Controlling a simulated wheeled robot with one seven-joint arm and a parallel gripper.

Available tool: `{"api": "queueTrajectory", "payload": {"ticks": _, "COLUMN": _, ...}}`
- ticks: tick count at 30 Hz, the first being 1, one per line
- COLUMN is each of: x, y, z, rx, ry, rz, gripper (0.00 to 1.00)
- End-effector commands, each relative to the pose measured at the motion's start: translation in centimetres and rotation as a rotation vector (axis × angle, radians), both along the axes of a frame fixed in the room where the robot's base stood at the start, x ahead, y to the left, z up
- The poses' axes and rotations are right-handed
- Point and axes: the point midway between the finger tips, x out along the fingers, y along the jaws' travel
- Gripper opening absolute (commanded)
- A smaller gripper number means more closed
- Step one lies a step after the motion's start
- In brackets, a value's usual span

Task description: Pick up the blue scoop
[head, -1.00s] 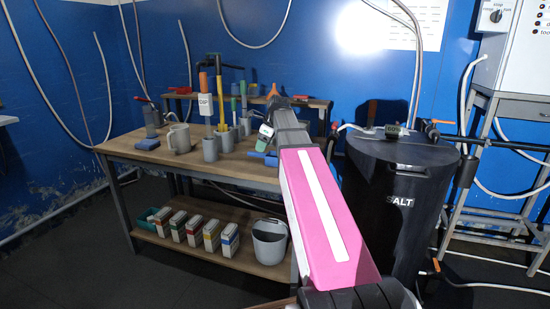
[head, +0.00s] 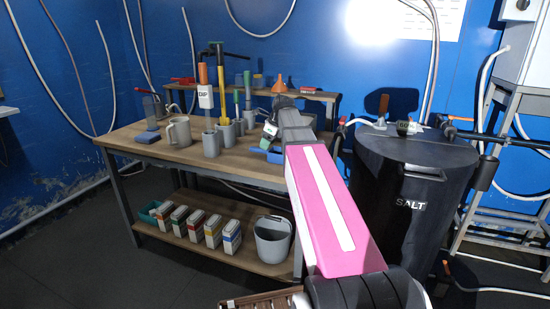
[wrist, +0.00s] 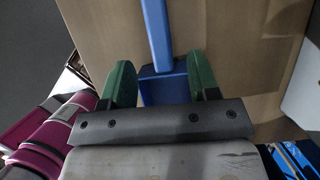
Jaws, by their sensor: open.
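The blue scoop (wrist: 157,40) shows in the wrist view, its long handle running up and its square pan between my fingers. My gripper (wrist: 161,66) is open, with one green finger pad on each side of the scoop. There seems to be a gap at the left pad; whether the right pad touches the pan I cannot tell. In the head view my gripper (head: 269,130) is over the right end of the wooden workbench (head: 180,150). Blue shows beside it there, mostly hidden by my arm.
Grey cups (head: 211,144) with upright tools and a beige mug (head: 179,131) stand left of my gripper. A black salt barrel (head: 400,220) stands to the right. Several small boxes and a grey bucket (head: 272,242) are on the lower shelf.

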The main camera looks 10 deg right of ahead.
Motion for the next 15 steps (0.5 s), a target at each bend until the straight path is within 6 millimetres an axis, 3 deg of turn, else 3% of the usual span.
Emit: {"api": "queueTrajectory", "payload": {"ticks": 15, "x": 1.3, "y": 1.7, "z": -4.7, "rx": 0.0, "ry": 0.0, "rz": 0.001, "gripper": 0.55}}
